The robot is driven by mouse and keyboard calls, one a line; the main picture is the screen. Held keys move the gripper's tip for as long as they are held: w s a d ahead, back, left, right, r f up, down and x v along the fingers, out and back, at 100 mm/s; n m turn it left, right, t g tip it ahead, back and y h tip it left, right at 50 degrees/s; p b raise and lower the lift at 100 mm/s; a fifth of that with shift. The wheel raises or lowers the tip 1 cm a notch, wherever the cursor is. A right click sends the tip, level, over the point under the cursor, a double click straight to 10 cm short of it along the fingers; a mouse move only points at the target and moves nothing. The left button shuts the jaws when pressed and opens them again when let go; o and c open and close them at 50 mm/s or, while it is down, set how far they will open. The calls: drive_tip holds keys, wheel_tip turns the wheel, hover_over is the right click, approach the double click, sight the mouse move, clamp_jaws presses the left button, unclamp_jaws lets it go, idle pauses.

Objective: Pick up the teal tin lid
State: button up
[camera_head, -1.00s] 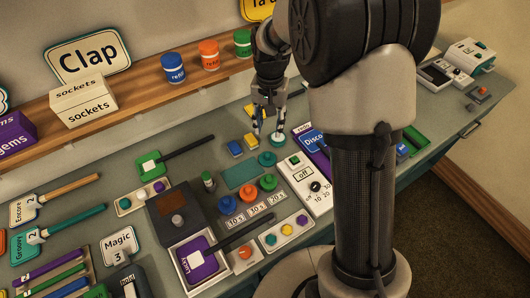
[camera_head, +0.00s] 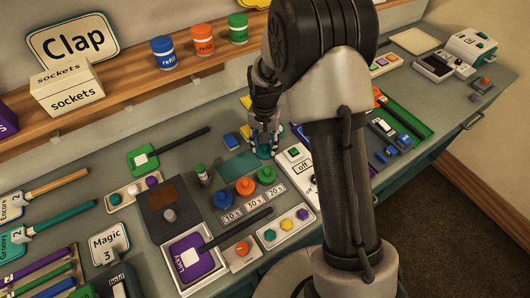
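My gripper (camera_head: 264,147) points down at the worktable, right of the teal rectangular mat (camera_head: 238,164). Its fingers are apart, with a round teal piece (camera_head: 264,154), which looks like the tin lid, low between them. The fingers and wrist cover much of this piece. I cannot tell whether they touch it or stand just around it. The piece appears to be at table height.
A blue box (camera_head: 232,139) is at left, and a white switch box (camera_head: 294,158) is close at right. My arm hides part of the table.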

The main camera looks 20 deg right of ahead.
drive_tip(key=shift+f, duration=0.5)
drive_tip(key=shift+r, duration=0.1)
drive_tip(key=shift+c, duration=0.4)
clamp_jaws()
